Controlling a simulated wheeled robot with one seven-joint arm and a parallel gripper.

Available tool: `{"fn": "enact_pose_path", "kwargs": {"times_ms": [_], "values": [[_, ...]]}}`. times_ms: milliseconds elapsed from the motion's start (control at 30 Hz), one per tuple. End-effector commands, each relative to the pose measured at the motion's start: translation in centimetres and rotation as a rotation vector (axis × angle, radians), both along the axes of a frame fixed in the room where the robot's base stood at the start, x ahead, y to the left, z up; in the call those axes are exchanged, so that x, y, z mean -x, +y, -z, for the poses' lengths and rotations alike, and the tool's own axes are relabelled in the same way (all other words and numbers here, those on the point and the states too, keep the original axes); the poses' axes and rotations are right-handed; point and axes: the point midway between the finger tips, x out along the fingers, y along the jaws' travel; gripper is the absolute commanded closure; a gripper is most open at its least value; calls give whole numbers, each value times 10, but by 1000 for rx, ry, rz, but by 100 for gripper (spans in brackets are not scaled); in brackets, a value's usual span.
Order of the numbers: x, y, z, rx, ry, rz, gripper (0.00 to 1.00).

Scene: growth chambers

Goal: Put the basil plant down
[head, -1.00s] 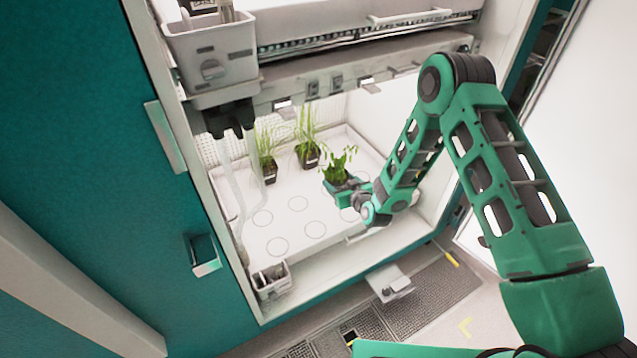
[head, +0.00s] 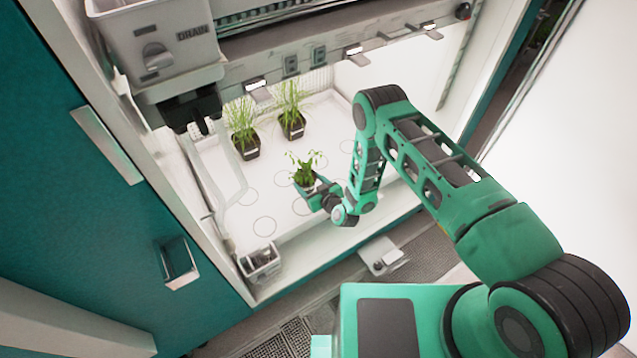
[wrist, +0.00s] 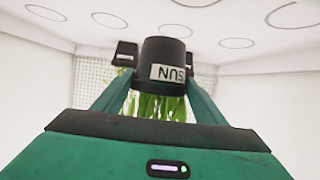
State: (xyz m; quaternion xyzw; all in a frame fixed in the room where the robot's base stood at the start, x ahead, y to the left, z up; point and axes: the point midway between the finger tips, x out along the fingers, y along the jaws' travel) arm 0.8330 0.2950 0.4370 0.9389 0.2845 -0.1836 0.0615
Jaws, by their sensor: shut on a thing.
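The basil plant (head: 306,172) is a leafy green plant in a small dark pot, over the white tray (head: 262,201) inside the growth chamber. My gripper (head: 313,189) is shut on its pot. In the wrist view, which looks upside down, the dark pot (wrist: 165,64) with a white label sits between my two green fingers (wrist: 163,98), and its leaves show beyond the palm. The tray has round marked spots, several of them empty near the pot. I cannot tell whether the pot touches the tray.
Two grassy potted plants (head: 244,135) (head: 291,112) stand at the back of the tray. Clear tubes (head: 215,180) hang at the left under the drain box (head: 160,48). A small bin (head: 260,263) sits at the front left corner. A shelf edge overhangs the opening.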

Motion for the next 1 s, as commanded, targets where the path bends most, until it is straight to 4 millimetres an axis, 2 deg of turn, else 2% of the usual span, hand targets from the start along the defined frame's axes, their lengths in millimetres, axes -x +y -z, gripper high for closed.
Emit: {"fn": "enact_pose_path", "kwargs": {"times_ms": [200,333,467,800,1000], "values": [[-29,-31,25,1,-2,1,63],[-39,-41,33,-1,0,3,63],[-43,-45,38,-1,-1,1,63],[-43,-46,75,-1,-1,2,63],[-43,-45,76,-1,-1,2,63]]}}
